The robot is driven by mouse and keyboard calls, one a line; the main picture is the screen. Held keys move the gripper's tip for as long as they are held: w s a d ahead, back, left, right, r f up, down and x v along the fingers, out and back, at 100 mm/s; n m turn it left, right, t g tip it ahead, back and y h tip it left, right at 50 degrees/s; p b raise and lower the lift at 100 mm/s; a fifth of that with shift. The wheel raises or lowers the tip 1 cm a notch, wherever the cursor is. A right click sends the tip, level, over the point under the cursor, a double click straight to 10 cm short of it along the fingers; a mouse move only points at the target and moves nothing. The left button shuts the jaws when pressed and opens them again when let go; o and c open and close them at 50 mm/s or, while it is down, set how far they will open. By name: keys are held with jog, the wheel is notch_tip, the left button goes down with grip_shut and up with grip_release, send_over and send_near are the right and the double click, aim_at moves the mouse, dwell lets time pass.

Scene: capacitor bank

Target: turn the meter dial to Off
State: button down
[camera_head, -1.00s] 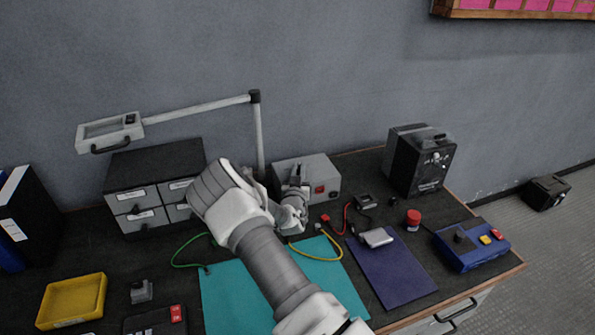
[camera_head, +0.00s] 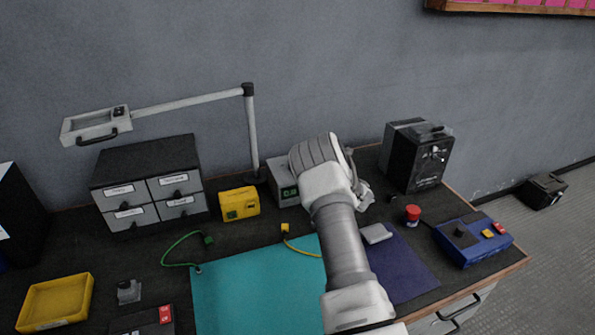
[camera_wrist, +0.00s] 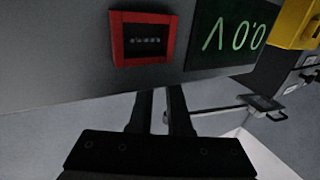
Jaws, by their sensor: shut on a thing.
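A yellow case, likely the meter, shows at the upper right of the wrist view (camera_wrist: 296,24). My gripper is right of the meter, at the grey power supply (camera_head: 284,186), and my arm hides its fingers in the head view. In the wrist view the gripper's two dark fingers (camera_wrist: 158,108) reach the power supply's edge (camera_wrist: 60,97). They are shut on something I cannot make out.
The supply has a red-framed switch (camera_wrist: 143,38) and a green display (camera_wrist: 228,34), upside down in the wrist view. A magnifier lamp (camera_head: 249,130) rises behind. Green and yellow leads lie near the teal mat (camera_head: 250,290). A black box (camera_head: 414,157) stands right.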

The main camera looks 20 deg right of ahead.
jog(key=n+g+y+b, duration=0.1)
jog(key=y, duration=0.1)
jog(key=n+g+y+b, duration=0.2)
jog(key=shift+w+d+f+n, duration=0.1)
jog(key=shift+w+d+n, duration=0.1)
jog(key=shift+d+n, duration=0.15)
jog(key=shift+w+n+g+y+b, duration=0.1)
jog(key=shift+n+g+y+b, duration=0.35)
jog(key=shift+g+y+b, duration=0.35)
jog(key=shift+r+n+y, duration=0.2)
jog(key=shift+n+y, duration=0.1)
jog(key=shift+y, duration=0.1)
jog(key=c, duration=0.9)
grip_release()
jog(key=shift+o, duration=0.2)
jog(key=p+v, duration=0.2)
jog(key=v, duration=1.5)
jog(key=shift+d+r, duration=0.2)
